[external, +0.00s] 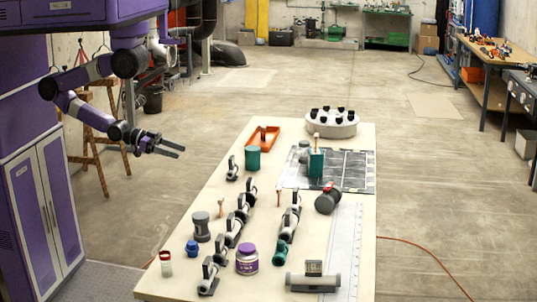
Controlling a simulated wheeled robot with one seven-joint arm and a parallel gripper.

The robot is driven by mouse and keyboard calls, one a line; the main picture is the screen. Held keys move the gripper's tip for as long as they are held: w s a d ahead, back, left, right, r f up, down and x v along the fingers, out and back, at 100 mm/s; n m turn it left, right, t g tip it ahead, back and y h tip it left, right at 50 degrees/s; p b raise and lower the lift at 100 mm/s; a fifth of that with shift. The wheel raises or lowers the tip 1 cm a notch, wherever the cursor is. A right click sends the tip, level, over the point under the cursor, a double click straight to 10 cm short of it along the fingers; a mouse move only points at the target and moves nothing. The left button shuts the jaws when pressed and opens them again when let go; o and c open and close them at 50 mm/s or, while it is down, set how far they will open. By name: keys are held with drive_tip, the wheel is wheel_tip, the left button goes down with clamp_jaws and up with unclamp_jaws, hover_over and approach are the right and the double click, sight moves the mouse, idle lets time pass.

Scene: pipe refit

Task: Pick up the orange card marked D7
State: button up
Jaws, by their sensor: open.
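My gripper (181,151) is open and empty. It is held in the air to the left of the table's far half, pointing right, apart from everything on the table. I cannot make out a card marked D7. Several small upright orange-tan pieces stand on the table: one by the grey jar (221,207), one near the middle (279,196), and one at the far side by the green block (317,141). They are too small to read, and I cannot tell whether any is the card. An orange tray (273,142) lies at the table's far left.
The pale table (312,247) carries grey pipe pieces with clamps, a purple-lidded jar (247,259), a teal cup (252,158), a dark gridded mat (354,172) and a round stand with black knobs (332,124). A wooden trestle (95,150) stands behind my arm. Open floor lies right of the table.

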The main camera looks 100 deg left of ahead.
drive_tip(key=c, duration=0.3)
